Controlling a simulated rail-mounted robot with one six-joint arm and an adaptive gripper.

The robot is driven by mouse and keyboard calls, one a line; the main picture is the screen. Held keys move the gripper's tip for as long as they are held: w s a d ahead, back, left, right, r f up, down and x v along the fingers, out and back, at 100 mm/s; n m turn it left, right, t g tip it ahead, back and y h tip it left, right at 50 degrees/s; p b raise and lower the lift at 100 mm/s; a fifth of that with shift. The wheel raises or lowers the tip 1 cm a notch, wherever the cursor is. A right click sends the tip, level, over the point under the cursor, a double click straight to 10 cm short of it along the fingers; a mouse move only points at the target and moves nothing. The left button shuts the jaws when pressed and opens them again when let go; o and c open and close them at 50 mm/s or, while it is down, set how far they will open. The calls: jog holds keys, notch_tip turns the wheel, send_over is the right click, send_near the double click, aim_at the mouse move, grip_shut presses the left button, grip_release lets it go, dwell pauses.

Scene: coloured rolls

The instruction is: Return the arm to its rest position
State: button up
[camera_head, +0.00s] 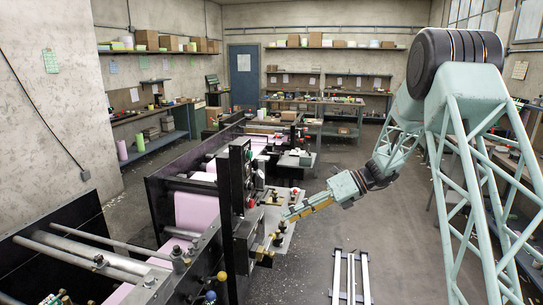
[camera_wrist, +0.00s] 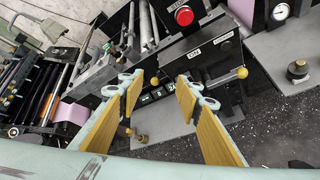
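My gripper (camera_head: 291,215) is at the end of my pale green arm in the head view, reaching left towards the printing machine's side. In the wrist view my gripper (camera_wrist: 158,85) has its two yellow-padded fingers spread wide apart, with nothing between them. Beyond the fingertips is the machine's dark panel with a red button (camera_wrist: 184,16) and small yellow knobs. I cannot tell from the head view whether the fingertips touch anything.
The black machine (camera_head: 232,200) with pink rolls (camera_head: 194,211) stands left of my gripper. A grey metal plate (camera_head: 283,232) juts from its side. A pale rail frame (camera_head: 351,276) lies on the floor. The grey floor (camera_head: 400,240) around it is mostly clear. Benches line the walls.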

jog(key=s+d+r+n+h+b, duration=0.1)
jog(key=s+r+n+h, duration=0.1)
jog(key=s+r+n, duration=0.5)
jog(key=s+d+r+n+h, duration=0.15)
jog(key=s+r, duration=0.25)
jog(key=s, duration=0.8)
jog(key=s+r+n+h+b, duration=0.1)
jog(key=s+r+n+h, duration=0.3)
jog(key=s, duration=0.5)
jog(key=s+d+n+t+h, duration=0.1)
jog(key=s+d+n, duration=0.2)
jog(key=s, duration=0.6)
jog(key=s+d+r+n+t+h+b, duration=0.1)
jog(key=s+d+n+h, duration=0.1)
jog(key=s+d+n, duration=0.2)
jog(key=s+d+n+t+h, duration=0.1)
jog(key=s+d+n, duration=0.3)
jog(key=s+n, duration=0.4)
jog(key=s, duration=0.7)
jog(key=shift+r+t, duration=0.35)
jog(key=shift+t, duration=0.05)
